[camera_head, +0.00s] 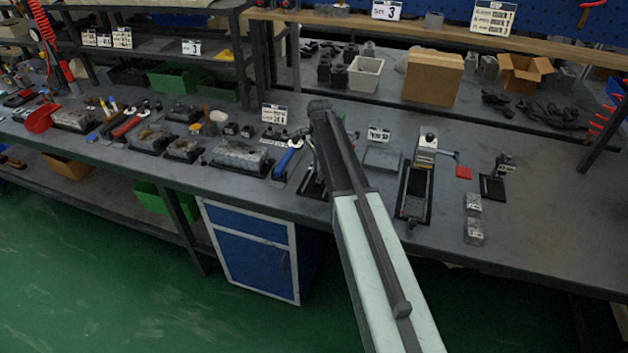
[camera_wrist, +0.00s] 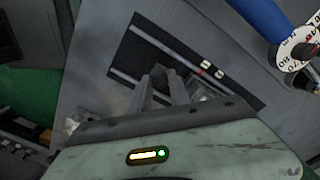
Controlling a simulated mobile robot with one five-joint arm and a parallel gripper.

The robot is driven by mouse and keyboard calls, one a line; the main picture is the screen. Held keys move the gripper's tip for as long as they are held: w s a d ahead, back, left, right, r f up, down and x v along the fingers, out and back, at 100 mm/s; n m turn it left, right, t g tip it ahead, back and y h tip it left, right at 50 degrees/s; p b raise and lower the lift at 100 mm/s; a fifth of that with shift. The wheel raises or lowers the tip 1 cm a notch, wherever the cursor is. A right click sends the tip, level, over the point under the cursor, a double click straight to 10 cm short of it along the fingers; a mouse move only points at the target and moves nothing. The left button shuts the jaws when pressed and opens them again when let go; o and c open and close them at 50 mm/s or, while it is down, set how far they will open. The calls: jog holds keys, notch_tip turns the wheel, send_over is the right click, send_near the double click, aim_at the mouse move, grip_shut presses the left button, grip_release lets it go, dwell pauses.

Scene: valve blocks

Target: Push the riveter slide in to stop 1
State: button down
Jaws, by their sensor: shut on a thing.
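In the wrist view, my gripper (camera_wrist: 168,78) is over a dark base plate (camera_wrist: 146,48) with pale rails running across it at a slant. The fingers are close together and shut on the riveter slide (camera_wrist: 198,90), a grey metal piece that they largely hide. Small white marks with a red one between them (camera_wrist: 204,69) lie on the plate just beyond the fingers. I cannot tell which mark is stop 1. In the head view my arm covers the gripper and most of the riveter; part of its dark base (camera_head: 312,184) shows left of my arm.
A blue handle (camera_wrist: 258,18) and a white numbered dial (camera_wrist: 293,48) are close at the upper right of the wrist view. In the head view, a black-railed fixture (camera_head: 415,192) stands right of my arm and a blue-levered one (camera_head: 287,158) left. The right bench end has free room.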

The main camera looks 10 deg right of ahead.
jog(key=shift+w, duration=0.1)
jog(key=c, duration=1.2)
grip_release()
jog(key=shift+r, duration=0.1)
notch_tip(320, 180, up, 8)
jog(key=p, duration=0.7)
jog(key=shift+f+p, duration=0.2)
jog(key=shift+p, duration=0.2)
